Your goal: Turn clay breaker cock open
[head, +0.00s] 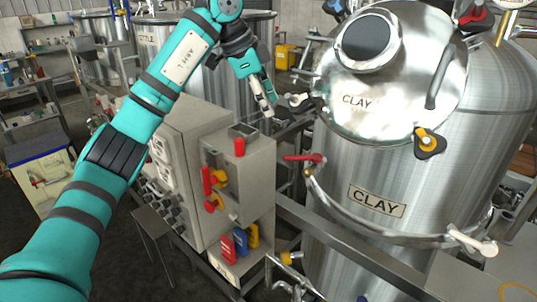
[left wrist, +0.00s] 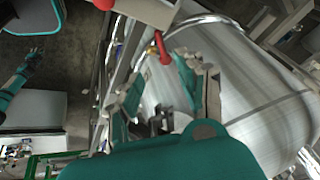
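The clay tank (head: 430,200) is a steel vessel with CLAY labels on the right of the head view. A red lever handle (head: 303,157), which looks like the breaker cock, juts left from its side on a brass-coloured fitting. It points left, about level. In the left wrist view the red handle (left wrist: 163,48) shows just beyond the fingertips. My left gripper (head: 265,106) is above and left of the handle, apart from it. In the left wrist view my left gripper (left wrist: 165,78) has its fingers spread with nothing held. A small teal arm part at that view's left edge may be my right arm.
A grey switch box (head: 262,175) with red and yellow handles stands left of the handle. Red, blue and yellow tags hang low on it. The tank's lid (head: 390,110) has a yellow-and-black knob (head: 428,142). A metal rail (head: 330,228) crosses before the tank.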

